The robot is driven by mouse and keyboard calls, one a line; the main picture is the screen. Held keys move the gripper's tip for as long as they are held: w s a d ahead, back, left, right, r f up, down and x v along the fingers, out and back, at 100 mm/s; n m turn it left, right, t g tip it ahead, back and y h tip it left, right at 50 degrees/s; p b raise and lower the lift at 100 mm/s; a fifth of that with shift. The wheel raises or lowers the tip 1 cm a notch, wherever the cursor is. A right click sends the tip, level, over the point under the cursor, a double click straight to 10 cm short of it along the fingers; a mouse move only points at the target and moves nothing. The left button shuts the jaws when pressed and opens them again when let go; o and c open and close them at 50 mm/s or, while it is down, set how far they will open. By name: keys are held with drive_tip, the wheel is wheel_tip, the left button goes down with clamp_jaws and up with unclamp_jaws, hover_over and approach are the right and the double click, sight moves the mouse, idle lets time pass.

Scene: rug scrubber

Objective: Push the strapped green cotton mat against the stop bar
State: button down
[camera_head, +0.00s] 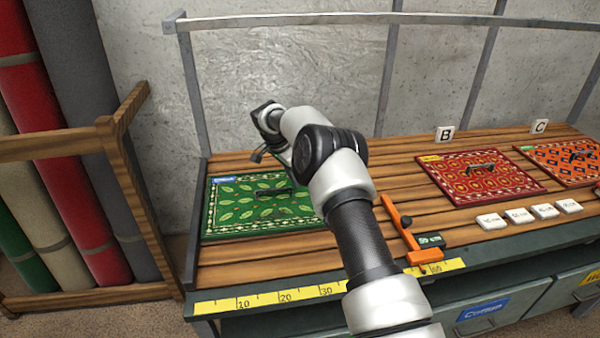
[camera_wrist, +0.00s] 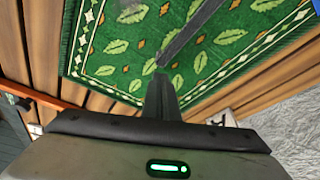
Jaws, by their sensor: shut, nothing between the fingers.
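The green cotton mat (camera_head: 235,212), with a pale leaf pattern and a blue label, lies flat on the slatted bench at the left. Its dark strap (camera_head: 268,191) runs across the middle. The mat fills much of the wrist view (camera_wrist: 115,65), with the strap (camera_wrist: 195,32) crossing diagonally. The orange stop bar (camera_head: 402,228) stands to the right of the mat, with bare slats between them; an orange edge shows in the wrist view (camera_wrist: 45,103). My gripper (camera_wrist: 162,75) is shut and empty, its tip appearing over the mat near the strap's end. My arm hides the mat's right edge.
A yellow ruler (camera_head: 285,296) runs along the bench's front edge. Right of the stop bar lie a red mat (camera_head: 480,180), an orange mat (camera_head: 568,158) and several white labelled blocks (camera_head: 518,215). A wooden rack (camera_head: 125,190) with rolled rugs stands left.

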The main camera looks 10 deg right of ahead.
drive_tip(key=shift+s+a, duration=0.1)
drive_tip(key=shift+a, duration=0.15)
